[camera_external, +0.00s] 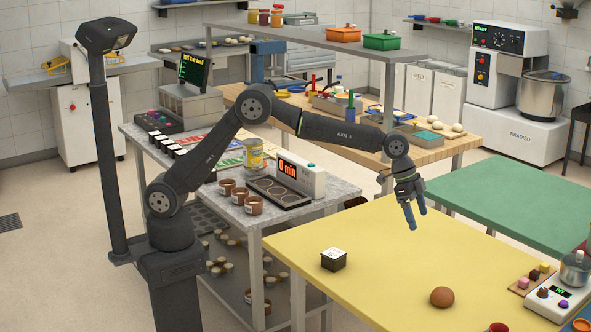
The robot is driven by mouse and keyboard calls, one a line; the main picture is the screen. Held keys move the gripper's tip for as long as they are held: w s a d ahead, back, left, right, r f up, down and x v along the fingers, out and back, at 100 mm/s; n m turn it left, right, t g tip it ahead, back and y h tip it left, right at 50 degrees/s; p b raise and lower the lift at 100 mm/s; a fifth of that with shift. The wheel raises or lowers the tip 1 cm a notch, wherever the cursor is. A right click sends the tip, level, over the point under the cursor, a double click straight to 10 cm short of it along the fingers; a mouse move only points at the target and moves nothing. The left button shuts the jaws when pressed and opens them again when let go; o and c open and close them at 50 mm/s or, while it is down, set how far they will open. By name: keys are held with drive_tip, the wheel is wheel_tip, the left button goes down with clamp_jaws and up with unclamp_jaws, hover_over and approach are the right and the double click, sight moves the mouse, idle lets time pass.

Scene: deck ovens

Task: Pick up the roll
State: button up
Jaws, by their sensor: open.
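A round brown roll (442,297) lies on the yellow table (350,246), toward its front right. My gripper (418,222) hangs above the yellow table, behind and above the roll and clearly apart from it. Its blue-grey fingers point down. It is open, and nothing shows between the fingers.
A small dark box with a white top (334,259) stands on the table left of the roll. To the right are a small board with sweets (522,286) and a white scale (550,312). A red cup (499,327) is at the front edge. The table between is clear.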

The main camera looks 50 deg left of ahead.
drive_tip(key=s+d+f+m+g, duration=0.1)
drive_tip(key=s+d+f+m, duration=0.2)
drive_tip(key=d, duration=0.6)
hover_over(447, 294)
drive_tip(key=a, duration=0.2)
drive_tip(key=shift+h, duration=0.3)
wheel_tip(447, 294, down, 8)
drive_tip(key=shift+a+f, duration=0.1)
drive_tip(key=shift+a, duration=0.05)
drive_tip(key=shift+x, duration=3.15)
drive_tip(key=shift+s+a, duration=0.15)
drive_tip(key=c, duration=1.1)
